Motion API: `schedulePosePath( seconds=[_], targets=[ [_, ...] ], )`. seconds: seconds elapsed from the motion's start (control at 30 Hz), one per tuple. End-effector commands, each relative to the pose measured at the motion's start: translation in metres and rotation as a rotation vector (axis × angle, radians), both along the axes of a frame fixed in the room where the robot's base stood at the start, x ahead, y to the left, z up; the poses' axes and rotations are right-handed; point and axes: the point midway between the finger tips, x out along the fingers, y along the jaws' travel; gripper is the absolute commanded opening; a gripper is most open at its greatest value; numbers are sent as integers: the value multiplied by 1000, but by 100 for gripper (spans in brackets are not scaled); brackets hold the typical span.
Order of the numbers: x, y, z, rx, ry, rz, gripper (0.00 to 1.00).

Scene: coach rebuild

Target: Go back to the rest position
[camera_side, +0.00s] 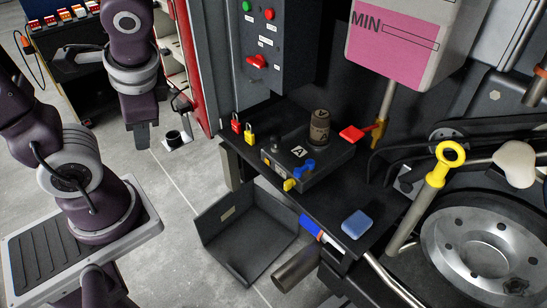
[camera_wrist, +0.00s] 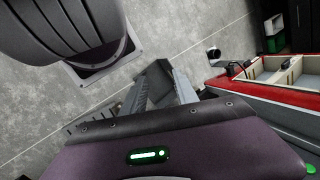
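My gripper (camera_side: 141,137) hangs over the floor at the upper left of the side view, fingers down, clear of the workbench. In the wrist view its two grey fingers (camera_wrist: 160,88) stand apart. A dark patch shows between and behind them; I cannot tell what it is. I see no object held in the side view.
The dark bench (camera_side: 312,212) carries a box marked A (camera_side: 300,165), two padlocks (camera_side: 243,132) and a blue block (camera_side: 357,224). An open dark tray (camera_side: 240,245) lies on the floor. A red-edged cabinet (camera_side: 192,70) and a small black cup (camera_side: 173,138) are near my gripper.

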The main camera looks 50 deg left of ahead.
Motion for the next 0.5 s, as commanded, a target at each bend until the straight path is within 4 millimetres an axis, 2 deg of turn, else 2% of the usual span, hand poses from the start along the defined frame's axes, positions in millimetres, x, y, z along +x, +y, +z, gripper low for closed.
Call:
schedulePosePath(
  seconds=[0.03, 0.1, 0.2, 0.33, 0.5],
  targets=[
    [5, -21, 9, -116, -143, 45, 35],
    [15, -49, 24, -258, -317, 83, 35],
    [25, -75, 48, -392, -503, 107, 35],
    [30, -88, 64, -465, -609, 116, 35],
    [31, -89, 65, -470, -616, 117, 35]
  ],
)
